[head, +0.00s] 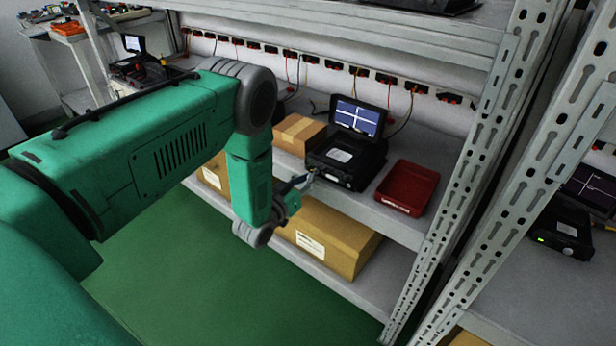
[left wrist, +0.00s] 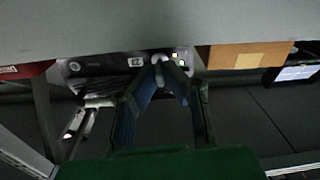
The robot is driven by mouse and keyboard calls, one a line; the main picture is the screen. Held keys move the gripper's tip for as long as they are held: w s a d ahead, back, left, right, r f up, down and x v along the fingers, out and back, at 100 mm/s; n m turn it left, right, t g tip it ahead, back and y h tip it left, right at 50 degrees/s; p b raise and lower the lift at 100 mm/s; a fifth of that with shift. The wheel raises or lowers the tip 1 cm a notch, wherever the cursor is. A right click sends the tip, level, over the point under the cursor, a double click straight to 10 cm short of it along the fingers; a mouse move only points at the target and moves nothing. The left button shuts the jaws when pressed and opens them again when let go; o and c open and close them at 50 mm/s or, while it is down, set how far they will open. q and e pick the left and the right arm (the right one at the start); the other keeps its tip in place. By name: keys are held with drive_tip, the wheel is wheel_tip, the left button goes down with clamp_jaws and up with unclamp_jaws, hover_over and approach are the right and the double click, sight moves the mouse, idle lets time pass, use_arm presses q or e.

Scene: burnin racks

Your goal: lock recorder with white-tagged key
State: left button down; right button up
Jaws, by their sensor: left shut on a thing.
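The black recorder (head: 345,160) sits on the middle shelf with its screen (head: 358,117) raised and lit, showing white lines. In the left wrist view, its front panel (left wrist: 105,67) shows a small white label and small yellow lights. My left gripper (head: 304,182) is at the recorder's front left edge. In the left wrist view, its blue-grey fingers (left wrist: 163,68) are shut on a small pale thing at the panel, likely the key. The key's white tag cannot be made out, and whether the key is in a lock is too small to tell. My right gripper is out of view.
A red tray (head: 407,188) stands right of the recorder, a small carton (head: 299,133) left of it. A large carton (head: 327,236) is on the lower shelf. A slotted rack post (head: 470,160) rises at the right. Cables and sockets line the back wall.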

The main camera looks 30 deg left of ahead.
use_arm(q)
drive_tip(key=shift+s+f+n, duration=0.1)
drive_tip(key=shift+f+n, duration=0.05)
drive_tip(key=shift+n, duration=1.05)
drive_tip(key=shift+s+f+n, duration=0.1)
drive_tip(key=shift+f+n, duration=0.05)
drive_tip(key=shift+n, duration=1.05)
drive_tip(key=shift+s+f+n, duration=0.1)
drive_tip(key=shift+f+n, duration=0.05)
drive_tip(key=shift+n, duration=1.05)
drive_tip(key=c, duration=2)
unclamp_jaws()
drive_tip(key=shift+w, duration=0.15)
drive_tip(key=shift+r, duration=0.2)
drive_tip(key=s, duration=1.2)
drive_tip(key=shift+a, duration=0.35)
